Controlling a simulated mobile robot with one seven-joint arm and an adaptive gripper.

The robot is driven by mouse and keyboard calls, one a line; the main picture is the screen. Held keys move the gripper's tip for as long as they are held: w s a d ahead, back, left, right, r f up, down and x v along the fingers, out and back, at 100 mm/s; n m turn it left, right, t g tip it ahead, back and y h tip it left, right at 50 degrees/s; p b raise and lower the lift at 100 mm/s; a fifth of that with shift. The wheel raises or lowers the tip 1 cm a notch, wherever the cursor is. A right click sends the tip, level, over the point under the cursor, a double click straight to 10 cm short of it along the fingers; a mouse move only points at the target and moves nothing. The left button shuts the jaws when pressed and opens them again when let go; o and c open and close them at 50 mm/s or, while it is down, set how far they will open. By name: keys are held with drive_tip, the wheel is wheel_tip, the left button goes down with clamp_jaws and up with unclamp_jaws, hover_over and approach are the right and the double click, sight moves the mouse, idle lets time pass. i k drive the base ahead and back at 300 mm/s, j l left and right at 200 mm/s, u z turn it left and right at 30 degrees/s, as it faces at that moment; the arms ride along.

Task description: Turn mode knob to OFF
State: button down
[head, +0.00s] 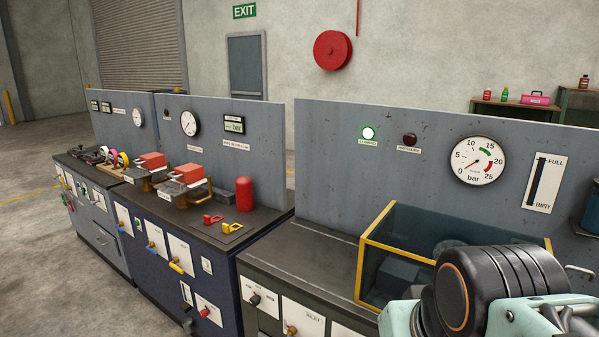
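A small dark knob (255,299) sits on a white plate (264,300) on the front of the nearest cabinet. The plate carries small lettering that I cannot read, so I cannot tell the knob's setting or confirm that it is the mode knob. A red knob (204,312) sits on a white plate on the front of the navy cabinet to the left; its lettering is also too small to read. My arm fills the lower right corner, over the nearest cabinet. My gripper's fingers do not show in the picture.
A brass valve handle (291,330) is beside the dark knob, on a plate reading INLET. A yellow-framed guard box (362,270) stands on the nearest cabinet. Open floor (60,260) lies left.

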sight(255, 301)
drive_tip(key=j+z, duration=0.1)
drive_tip(key=z, duration=0.3)
drive_tip(key=j+z, duration=0.15)
drive_tip(key=z, duration=0.2)
drive_tip(key=j+z, duration=0.1)
drive_tip(key=z, duration=0.3)
drive_tip(key=j+z, duration=0.15)
drive_tip(key=z, duration=0.25)
drive_tip(key=u, duration=2.05)
drive_tip(key=i+j, duration=0.4)
drive_tip(key=i, duration=0.2)
drive_tip(key=j+u, duration=0.05)
